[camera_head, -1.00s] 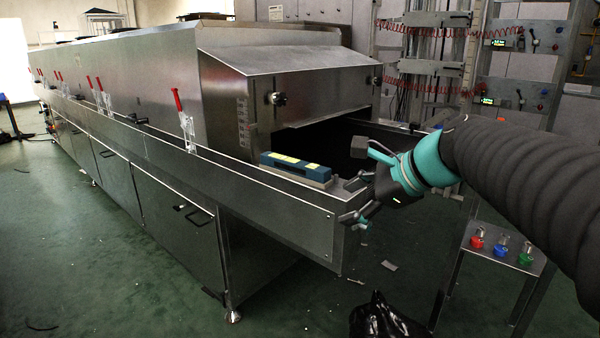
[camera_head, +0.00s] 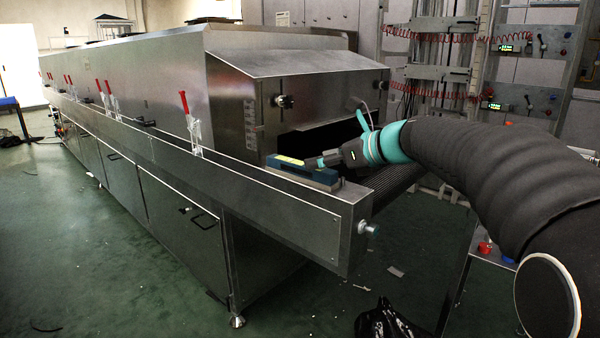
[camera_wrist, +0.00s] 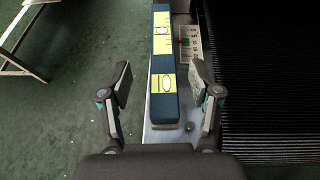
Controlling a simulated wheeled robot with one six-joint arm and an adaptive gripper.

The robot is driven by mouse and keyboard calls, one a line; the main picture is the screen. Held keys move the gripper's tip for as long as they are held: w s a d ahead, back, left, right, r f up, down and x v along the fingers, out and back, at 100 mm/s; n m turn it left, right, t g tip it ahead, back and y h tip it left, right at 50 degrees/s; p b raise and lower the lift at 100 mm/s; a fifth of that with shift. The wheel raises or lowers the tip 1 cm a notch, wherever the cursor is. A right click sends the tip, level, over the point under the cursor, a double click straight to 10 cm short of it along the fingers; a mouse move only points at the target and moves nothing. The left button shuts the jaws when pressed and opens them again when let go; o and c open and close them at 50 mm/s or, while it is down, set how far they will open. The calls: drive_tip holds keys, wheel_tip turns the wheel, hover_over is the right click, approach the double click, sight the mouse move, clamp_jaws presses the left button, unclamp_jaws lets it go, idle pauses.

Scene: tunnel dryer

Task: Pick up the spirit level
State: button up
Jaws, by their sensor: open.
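The spirit level (camera_head: 296,169) is a dark blue bar with yellow faces, lying on the metal ledge at the near end of the tunnel dryer. In the wrist view the spirit level (camera_wrist: 163,65) runs lengthwise away from me, its near end between my fingers. My gripper (camera_head: 325,162) is over the near end of the level in the head view. In the wrist view my gripper (camera_wrist: 160,85) is open, with one finger on each side of the level and a gap on both sides.
The dryer ledge (camera_wrist: 160,136) is narrow, with a small printed label (camera_wrist: 189,45) right of the level. A dark ribbed conveyor (camera_wrist: 265,90) lies to the right. Green floor (camera_wrist: 65,100) drops away to the left. The dryer hood (camera_head: 320,95) stands behind.

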sight(303, 164)
drive_tip(key=shift+x, duration=2.75)
drive_tip(key=shift+w+d, duration=0.1)
drive_tip(key=shift+d, duration=0.05)
clamp_jaws()
